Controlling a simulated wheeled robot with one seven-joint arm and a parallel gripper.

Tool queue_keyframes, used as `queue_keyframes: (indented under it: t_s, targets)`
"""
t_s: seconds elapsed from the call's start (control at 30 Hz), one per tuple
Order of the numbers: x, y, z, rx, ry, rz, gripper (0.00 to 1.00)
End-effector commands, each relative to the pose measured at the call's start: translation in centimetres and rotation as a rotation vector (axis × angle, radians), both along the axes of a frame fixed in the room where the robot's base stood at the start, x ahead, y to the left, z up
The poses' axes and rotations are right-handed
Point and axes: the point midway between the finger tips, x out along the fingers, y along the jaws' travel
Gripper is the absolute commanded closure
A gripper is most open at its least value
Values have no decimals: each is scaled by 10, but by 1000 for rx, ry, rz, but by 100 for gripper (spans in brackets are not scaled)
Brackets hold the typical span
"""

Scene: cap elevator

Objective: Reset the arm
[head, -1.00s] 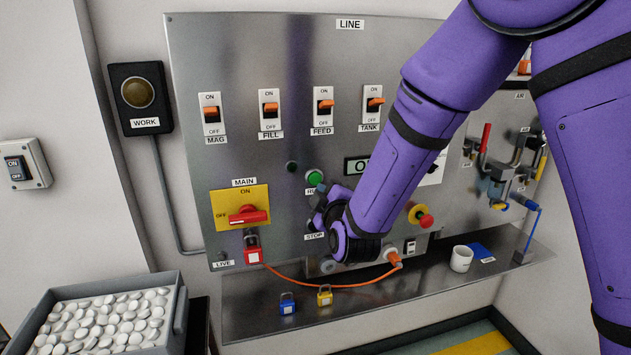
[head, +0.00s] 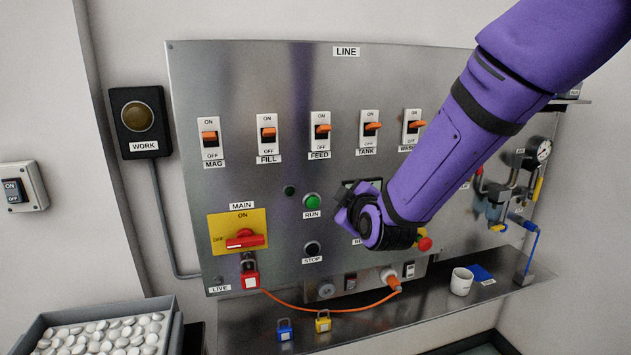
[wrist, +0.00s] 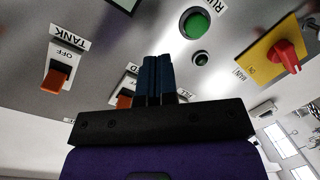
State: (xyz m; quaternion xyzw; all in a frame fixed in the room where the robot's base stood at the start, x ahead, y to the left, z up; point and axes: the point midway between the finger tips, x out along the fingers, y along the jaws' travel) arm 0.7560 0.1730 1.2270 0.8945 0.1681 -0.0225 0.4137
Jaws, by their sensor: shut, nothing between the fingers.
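My gripper shows in the wrist view (wrist: 158,80) with its dark blue fingers together and nothing between them. In the head view my purple arm reaches in from the upper right. Its dark wrist end is in front of the panel, right of the green RUN button (head: 311,202), and covers part of a small display (head: 362,185). The fingers themselves are hard to make out there. I cannot tell whether the gripper touches the panel. The wrist view also shows the TANK switch (wrist: 57,77) at left and the red MAIN handle (wrist: 287,55) at right.
The steel LINE panel (head: 260,80) carries several orange-levered switches. A red padlock (head: 250,279) hangs below MAIN. The shelf (head: 400,318) holds blue (head: 284,329) and yellow (head: 323,321) padlocks and a white cup (head: 461,281). A bin (head: 172,330) of white caps stands at lower left. Pipes (head: 495,195) are at right.

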Motion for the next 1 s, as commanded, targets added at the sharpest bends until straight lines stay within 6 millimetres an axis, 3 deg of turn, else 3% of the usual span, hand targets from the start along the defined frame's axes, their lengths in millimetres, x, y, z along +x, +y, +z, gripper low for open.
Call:
queue_keyframes:
  t_s: [0.1, 0.27, 0.47, 0.67, 1.0]
  targets:
    - [-13, -29, 26, 69, 106, -25, 100]
    - [-39, -66, 49, 155, 259, -73, 100]
    - [-85, -113, 71, 253, 443, -168, 100]
    - [-144, -158, 86, 348, 619, -302, 100]
    - [-264, -221, 93, 503, 872, -607, 100]
